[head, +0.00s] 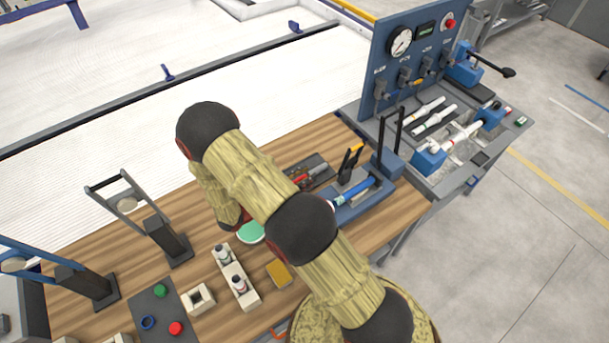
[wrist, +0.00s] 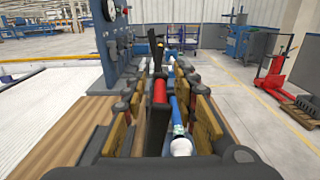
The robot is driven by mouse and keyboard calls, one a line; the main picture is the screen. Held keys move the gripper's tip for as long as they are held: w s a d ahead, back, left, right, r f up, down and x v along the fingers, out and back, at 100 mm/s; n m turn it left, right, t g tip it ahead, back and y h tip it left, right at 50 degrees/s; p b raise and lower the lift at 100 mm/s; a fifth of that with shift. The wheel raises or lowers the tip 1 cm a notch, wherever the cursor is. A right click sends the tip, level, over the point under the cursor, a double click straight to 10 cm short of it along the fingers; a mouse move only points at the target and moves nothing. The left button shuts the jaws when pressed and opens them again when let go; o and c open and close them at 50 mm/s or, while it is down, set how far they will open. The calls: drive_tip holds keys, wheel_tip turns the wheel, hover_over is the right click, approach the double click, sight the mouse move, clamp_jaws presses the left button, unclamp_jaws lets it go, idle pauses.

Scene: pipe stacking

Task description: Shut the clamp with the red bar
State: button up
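The red bar (wrist: 159,92) lies between my gripper's fingers in the wrist view, pointing away from me along a dark base. In the head view the red bar (head: 312,174) shows on the black clamp base, partly covered by my arm. My gripper (wrist: 160,105) is open, with one padded finger on each side; I cannot tell whether either touches the bar. A blue pipe with a white end (wrist: 178,125) lies just right of the red bar, also inside the finger span. A black upright lever (head: 348,163) stands beyond. In the head view my arm hides the gripper.
A blue gauge panel (head: 405,60) stands at the back right, beside a bench with white pipes (head: 425,110). Bottle holder (head: 238,285), buttons (head: 175,328) and grey lever stands (head: 165,240) occupy the wooden table's left. Open floor lies to the right.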

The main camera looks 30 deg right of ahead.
drive_tip(key=c, duration=0.3)
drive_tip(key=c, duration=0.4)
clamp_jaws()
